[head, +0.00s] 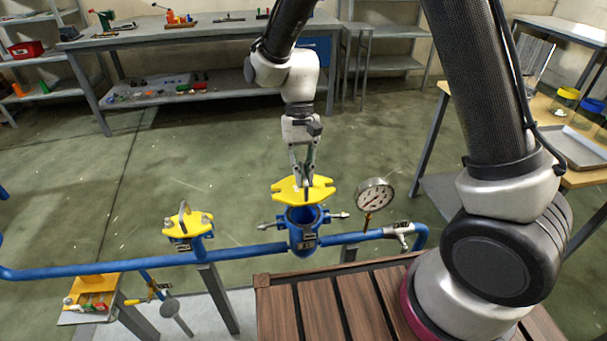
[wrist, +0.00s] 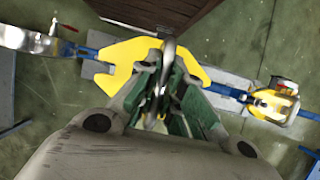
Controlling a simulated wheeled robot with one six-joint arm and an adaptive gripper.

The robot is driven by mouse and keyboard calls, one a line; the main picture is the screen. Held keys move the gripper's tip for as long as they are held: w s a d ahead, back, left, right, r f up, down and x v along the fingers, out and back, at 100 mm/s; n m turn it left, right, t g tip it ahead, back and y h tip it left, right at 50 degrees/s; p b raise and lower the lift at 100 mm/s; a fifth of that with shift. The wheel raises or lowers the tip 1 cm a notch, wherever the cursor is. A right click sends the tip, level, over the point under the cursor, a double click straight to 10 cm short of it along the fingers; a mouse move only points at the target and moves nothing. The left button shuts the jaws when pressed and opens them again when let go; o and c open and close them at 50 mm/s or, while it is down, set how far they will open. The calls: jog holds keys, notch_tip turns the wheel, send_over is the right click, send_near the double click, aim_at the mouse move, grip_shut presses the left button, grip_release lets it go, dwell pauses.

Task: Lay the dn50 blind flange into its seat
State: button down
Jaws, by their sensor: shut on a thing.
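The yellow dn50 blind flange (head: 290,191) is a flat plate with notched ends. My gripper (head: 304,184) is shut on its handle from above. In the head view the flange appears just above and behind the open top of the blue seat (head: 303,215) on the pipe; the exact gap cannot be told. In the wrist view the flange (wrist: 122,60) spreads on both sides of the grey handle (wrist: 168,52) between my fingers (wrist: 160,90). It hides the seat there.
A pressure gauge (head: 375,195) stands right of the seat, and swing bolts stick out at its sides. Another yellow flange with a handle (head: 187,226) sits on the pipe at left. The blue pipe (head: 100,268) runs across. A slatted wooden deck (head: 325,305) lies in front.

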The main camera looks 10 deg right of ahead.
aim_at(301, 163)
jog(key=shift+s, duration=0.1)
jog(key=shift+f, duration=2.9)
jog(key=shift+f, duration=0.8)
jog(key=c, duration=1.5)
grip_release()
jog(key=shift+s, duration=0.1)
jog(key=v, duration=1.2)
